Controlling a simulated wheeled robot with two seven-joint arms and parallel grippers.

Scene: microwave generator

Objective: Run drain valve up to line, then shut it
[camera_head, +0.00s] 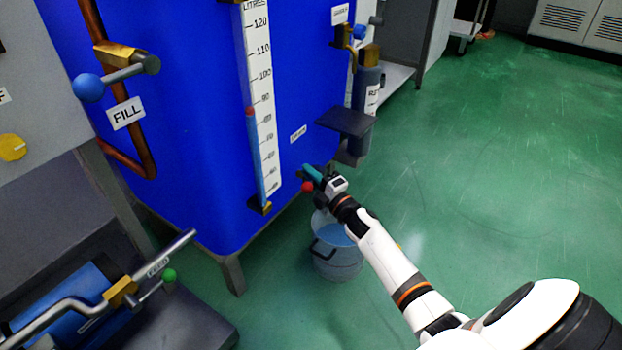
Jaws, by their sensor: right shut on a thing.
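My right gripper (318,179) is at the lower right of the blue tank, shut on the drain valve's lever. The lever's red ball knob (307,187) shows beside the fingers; the valve body and most of the lever are hidden by my gripper. A bucket (337,262) stands on the floor below, with pale blue water inside. My wrist covers part of its rim, and I cannot make out a line in it. The tank's level gauge (263,90) has a blue column with a red top a little below the 90 mark. My left gripper is out of view.
The blue tank (190,120) fills the left middle. A FILL valve with a blue knob (88,88) and a FEED valve with a green knob (169,275) are at left. A dark shelf (345,121) juts out above my gripper. Green floor at right is clear.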

